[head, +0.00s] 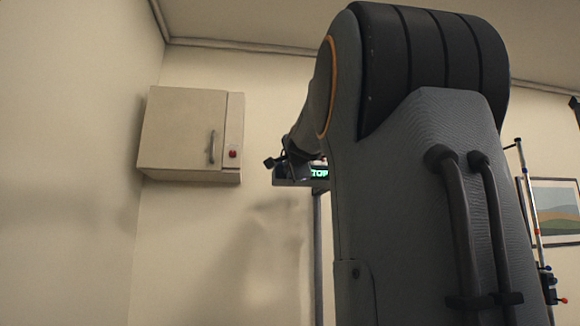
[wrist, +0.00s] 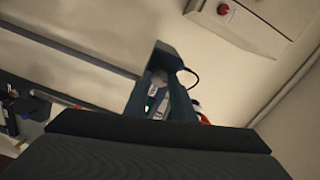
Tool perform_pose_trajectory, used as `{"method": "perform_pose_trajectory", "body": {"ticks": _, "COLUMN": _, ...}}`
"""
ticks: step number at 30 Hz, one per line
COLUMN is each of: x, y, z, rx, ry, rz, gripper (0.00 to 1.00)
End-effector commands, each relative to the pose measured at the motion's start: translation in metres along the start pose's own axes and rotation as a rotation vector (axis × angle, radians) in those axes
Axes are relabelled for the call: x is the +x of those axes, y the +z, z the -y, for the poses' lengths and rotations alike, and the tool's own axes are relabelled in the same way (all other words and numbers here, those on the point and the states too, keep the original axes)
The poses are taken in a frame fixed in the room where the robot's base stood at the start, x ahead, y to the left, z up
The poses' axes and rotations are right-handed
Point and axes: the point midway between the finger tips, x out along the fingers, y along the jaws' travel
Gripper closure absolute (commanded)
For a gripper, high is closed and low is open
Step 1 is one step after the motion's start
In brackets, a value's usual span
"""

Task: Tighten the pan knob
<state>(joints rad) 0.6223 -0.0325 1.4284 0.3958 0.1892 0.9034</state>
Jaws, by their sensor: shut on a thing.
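My gripper (wrist: 158,88) shows in the middle of the wrist view as dark blue-grey parts with a black cable looping at their right. It is shut on a small pale grey rounded thing (wrist: 158,78), which looks like the pan knob; the jaws hide most of it. In the head view, my gripper (head: 291,165) is small and dark beside a device with a lit green display (head: 319,173), partly hidden by my arm. The device stands on a thin grey pole (head: 318,250). The contact itself cannot be made out there.
A beige wall cabinet (head: 182,133) with a handle and red button hangs at left; it also shows in the wrist view (wrist: 250,25). A stand (head: 533,205) with coloured knobs and a framed picture (head: 557,208) are at right. Open wall lies between cabinet and pole.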

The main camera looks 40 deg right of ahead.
Motion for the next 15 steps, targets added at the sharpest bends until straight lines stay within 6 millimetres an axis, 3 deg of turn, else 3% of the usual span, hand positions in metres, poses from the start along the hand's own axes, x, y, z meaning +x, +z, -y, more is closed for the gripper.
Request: {"method": "perform_pose_trajectory", "body": {"ticks": 15, "x": 0.0002, "y": 0.0003, "z": -0.0011, "rx": 0.033, "ry": 0.001, "rz": 0.000, "gripper": 0.99}}
